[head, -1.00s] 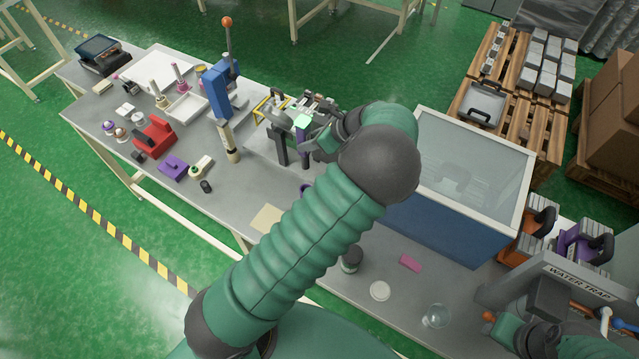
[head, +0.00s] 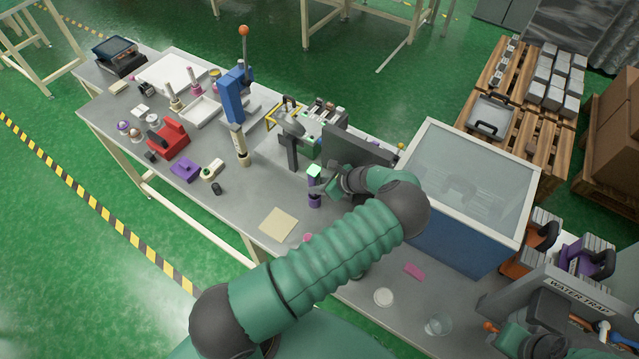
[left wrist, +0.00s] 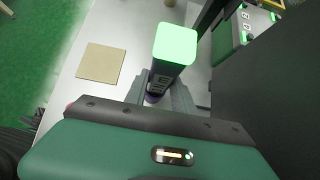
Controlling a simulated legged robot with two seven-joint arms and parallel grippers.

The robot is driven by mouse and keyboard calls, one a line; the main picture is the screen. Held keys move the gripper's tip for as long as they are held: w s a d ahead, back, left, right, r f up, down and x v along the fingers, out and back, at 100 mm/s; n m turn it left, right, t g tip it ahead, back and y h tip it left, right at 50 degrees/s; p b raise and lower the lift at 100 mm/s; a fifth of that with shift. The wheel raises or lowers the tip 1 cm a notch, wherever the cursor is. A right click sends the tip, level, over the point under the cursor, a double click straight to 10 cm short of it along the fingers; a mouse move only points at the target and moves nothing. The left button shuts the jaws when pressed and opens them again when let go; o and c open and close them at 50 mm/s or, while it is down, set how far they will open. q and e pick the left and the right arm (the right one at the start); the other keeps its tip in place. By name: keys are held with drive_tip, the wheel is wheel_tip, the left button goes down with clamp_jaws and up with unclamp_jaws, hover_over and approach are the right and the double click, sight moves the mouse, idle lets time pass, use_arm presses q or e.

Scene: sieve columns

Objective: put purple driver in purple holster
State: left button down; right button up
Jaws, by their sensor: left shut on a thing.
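The purple driver (head: 314,170) stands upright with its bright green square end on top. It also shows in the left wrist view (left wrist: 175,45), with a dark labelled body below the green end. My left gripper (head: 323,187) is shut on its body; in the left wrist view the two grey fingers (left wrist: 160,90) lie on either side of it. The purple holster (head: 315,201) is on the table directly under the driver. I cannot tell whether the driver's lower end is inside it or just above. My right arm is at the lower right; its gripper is unclear.
A tan square pad (head: 278,224) lies left of the driver. A dark upright panel (head: 355,150) and a green-grey device stand behind it. A blue box with a glass lid (head: 465,190) is to the right. A cream column (head: 240,145) stands at the left.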

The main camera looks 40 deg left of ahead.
use_arm(q)
drive_tip(key=c, duration=1.1)
unclamp_jaws()
drive_tip(key=shift+w, duration=0.15)
drive_tip(key=shift+o, duration=0.2)
drive_tip(key=s+b+v, duration=0.1)
drive_tip(key=b+v, duration=0.1)
drive_tip(key=v, duration=1)
drive_tip(key=s+d+r+n+t+h+b, duration=0.1)
drive_tip(key=s+d+r+n+h+b, duration=0.1)
drive_tip(key=s+d+n+h, duration=0.2)
drive_tip(key=s+d+r+n+t+h+b, duration=0.1)
drive_tip(key=s+d+r+n+t+h, duration=0.1)
drive_tip(key=s+d+n+h, duration=0.3)
drive_tip(key=s+d+r+n, duration=0.1)
drive_tip(key=s+d+n, duration=0.2)
drive_tip(key=s+n, duration=0.4)
drive_tip(key=shift+r+n+t+b, duration=0.3)
drive_tip(key=shift+n+b, duration=0.05)
drive_tip(key=shift+n, duration=0.05)
